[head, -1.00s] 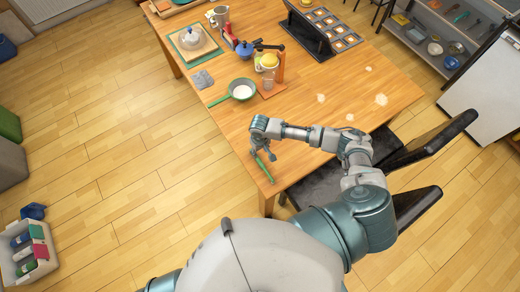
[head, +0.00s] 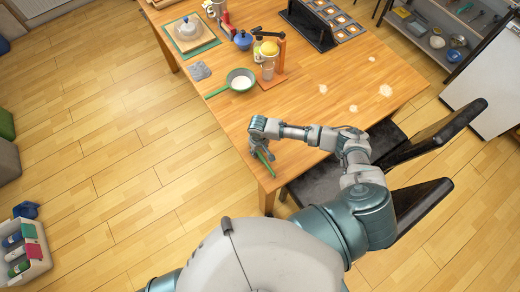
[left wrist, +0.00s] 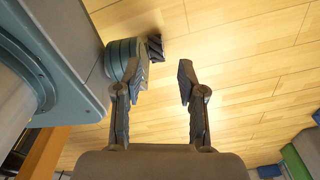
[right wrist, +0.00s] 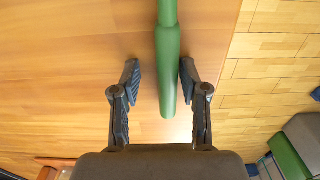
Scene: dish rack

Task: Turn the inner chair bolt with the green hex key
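The green hex key (head: 265,162) lies at the near corner of the wooden table, partly hidden by my right gripper (head: 260,153). In the right wrist view its thick green handle (right wrist: 168,70) runs between the two fingers of my right gripper (right wrist: 158,75). The fingers stand apart, with a clear gap on the handle's left and a narrow one on its right. My left gripper (left wrist: 164,75) is open and empty above the floor; the head view does not show it. A black chair (head: 325,184) stands at the table's near edge, partly behind my right arm. I cannot make out its bolts.
The wooden table (head: 300,100) is mostly bare near my right arm. A green pan (head: 240,80), a lemon squeezer stand (head: 270,60) and a teapot (head: 188,30) stand farther back. A bin of colored items (head: 25,255) is on the floor at left.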

